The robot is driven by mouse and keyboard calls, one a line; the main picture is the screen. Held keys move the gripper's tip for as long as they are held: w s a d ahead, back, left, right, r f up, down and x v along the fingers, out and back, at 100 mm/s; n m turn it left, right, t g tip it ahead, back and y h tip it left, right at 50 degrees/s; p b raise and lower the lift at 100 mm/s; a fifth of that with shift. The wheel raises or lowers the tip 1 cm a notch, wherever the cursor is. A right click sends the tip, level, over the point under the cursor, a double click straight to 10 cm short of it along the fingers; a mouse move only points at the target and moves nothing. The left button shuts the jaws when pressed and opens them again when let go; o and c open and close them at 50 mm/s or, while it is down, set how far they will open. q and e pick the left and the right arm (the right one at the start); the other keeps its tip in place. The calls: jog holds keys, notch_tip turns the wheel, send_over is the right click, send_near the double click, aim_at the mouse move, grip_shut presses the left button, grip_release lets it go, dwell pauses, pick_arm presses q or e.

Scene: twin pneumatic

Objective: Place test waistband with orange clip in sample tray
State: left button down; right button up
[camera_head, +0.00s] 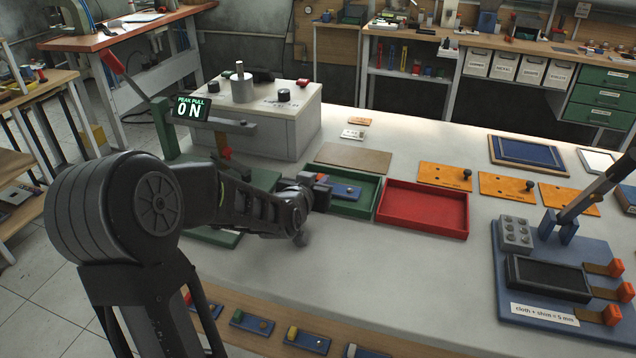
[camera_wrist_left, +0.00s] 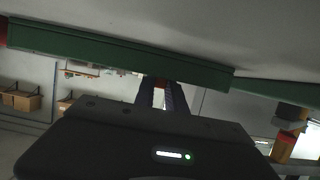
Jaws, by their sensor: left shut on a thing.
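My left gripper (camera_head: 318,186) is at the left end of the green tray (camera_head: 368,208), over or just inside its rim. It is shut on the blue test waistband (camera_head: 346,190); an orange-red bit, apparently the clip (camera_head: 321,177), shows at the fingers. The blue strip appears within the green tray's outline; I cannot tell if it touches the floor. In the left wrist view the fingers (camera_wrist_left: 161,95) have an orange bit between them, close to the green tray wall (camera_wrist_left: 120,57). My right gripper is not in view.
A red empty tray (camera_head: 425,208) adjoins the green one. A peak-pull tester (camera_head: 192,107) reading 0 N stands left. Several strips with coloured clips, such as one (camera_head: 307,340), lie along the front ledge. A blue press fixture (camera_head: 545,275) is at right. The front middle table is clear.

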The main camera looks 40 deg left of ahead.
pick_arm(q)
jog(key=shift+s+d+f+b, duration=0.1)
jog(key=shift+s+f+b, duration=0.1)
jog(key=shift+f, duration=0.2)
jog(key=shift+s+d+f+b, duration=0.1)
jog(key=shift+f+b, duration=0.05)
jog(key=shift+f, duration=0.2)
jog(key=c, duration=1.4)
grip_release()
jog(key=shift+f, duration=0.15)
jog(key=shift+a+r+p, duration=0.1)
jog(key=shift+r+p, duration=0.35)
jog(key=shift+p, duration=0.1)
jog(key=shift+w+r+p, duration=0.15)
jog(key=shift+r+p, duration=0.2)
jog(key=shift+p, duration=0.15)
jog(key=v, duration=0.8)
jog(key=shift+s+r, duration=0.25)
jog(key=shift+s, duration=0.05)
jog(key=shift+b+v, duration=0.95)
jog(key=shift+v, duration=0.05)
jog(key=shift+s+d+r, duration=0.25)
jog(key=shift+s, duration=0.2)
